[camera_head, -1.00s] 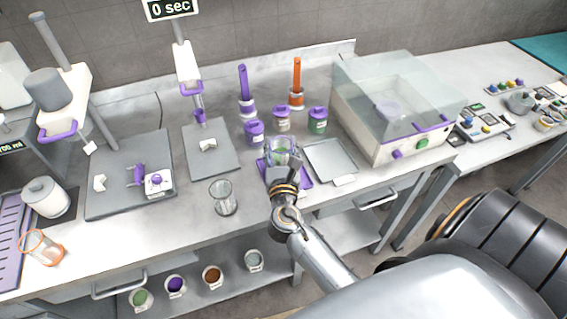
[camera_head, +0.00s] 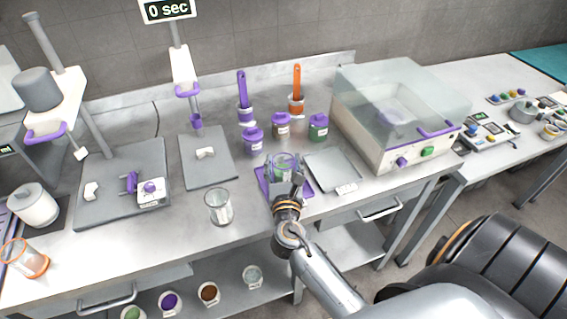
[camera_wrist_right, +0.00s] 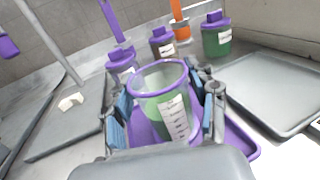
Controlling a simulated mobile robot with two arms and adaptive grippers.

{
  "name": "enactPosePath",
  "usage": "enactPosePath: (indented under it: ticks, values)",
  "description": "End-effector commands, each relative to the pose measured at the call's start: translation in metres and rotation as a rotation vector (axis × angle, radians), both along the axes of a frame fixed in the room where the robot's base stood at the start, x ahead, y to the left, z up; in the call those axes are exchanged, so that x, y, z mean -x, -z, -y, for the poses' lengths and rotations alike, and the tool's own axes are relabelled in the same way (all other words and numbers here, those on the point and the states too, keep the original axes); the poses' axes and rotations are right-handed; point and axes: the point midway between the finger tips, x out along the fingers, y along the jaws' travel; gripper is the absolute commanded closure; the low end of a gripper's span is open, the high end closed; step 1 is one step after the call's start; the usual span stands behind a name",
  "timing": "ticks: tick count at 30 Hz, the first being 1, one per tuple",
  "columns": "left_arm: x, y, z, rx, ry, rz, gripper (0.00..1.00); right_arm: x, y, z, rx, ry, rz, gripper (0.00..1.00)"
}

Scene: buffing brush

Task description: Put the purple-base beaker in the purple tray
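The purple-base beaker (camera_head: 282,163) is clear with green contents. In the right wrist view the beaker (camera_wrist_right: 165,108) shows a purple rim and a white scale label, and stands upright within the purple tray (camera_wrist_right: 238,146). The tray (camera_head: 264,184) lies flat on the bench in the head view. My right gripper (camera_head: 284,178) is around the beaker; its fingers (camera_wrist_right: 163,112) stand on either side with blue pads, spread, with a gap visible on the left. The beaker's base is partly hidden by my gripper. My left gripper is not in view.
A grey tray (camera_head: 335,172) lies close to the right, and lidded jars (camera_head: 281,126) stand just behind. An empty clear beaker (camera_head: 218,207) stands to the left. A white machine with a clear cover (camera_head: 395,115) stands at right. Bare bench lies left of the purple tray.

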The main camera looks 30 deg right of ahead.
Motion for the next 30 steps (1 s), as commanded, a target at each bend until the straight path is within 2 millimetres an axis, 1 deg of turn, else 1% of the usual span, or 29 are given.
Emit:
enactPosePath:
  ticks: [8, 11, 14, 17, 24, 27, 30]
  values:
    - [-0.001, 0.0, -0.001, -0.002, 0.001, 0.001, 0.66, 0.0, 0.0, 0.0, 0.0, 0.0, 0.0, 0.29]
    - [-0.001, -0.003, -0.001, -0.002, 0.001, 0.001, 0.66, 0.0, -0.003, 0.0, 0.0, 0.0, 0.0, 0.29]
    - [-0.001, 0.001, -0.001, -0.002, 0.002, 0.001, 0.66, 0.007, -0.001, -0.004, 0.0, -0.001, -0.002, 0.29]
    - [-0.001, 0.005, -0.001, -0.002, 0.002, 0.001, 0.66, 0.021, 0.0, -0.014, -0.001, -0.002, -0.002, 0.29]
    - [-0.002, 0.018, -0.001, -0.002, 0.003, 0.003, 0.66, 0.066, 0.002, -0.041, -0.002, -0.001, -0.002, 0.29]
    - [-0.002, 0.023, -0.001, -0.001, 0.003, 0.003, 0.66, 0.082, 0.0, -0.05, -0.002, -0.001, -0.002, 0.29]
    - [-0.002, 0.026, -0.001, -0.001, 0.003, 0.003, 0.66, 0.093, 0.0, -0.057, -0.002, -0.001, -0.001, 0.29]
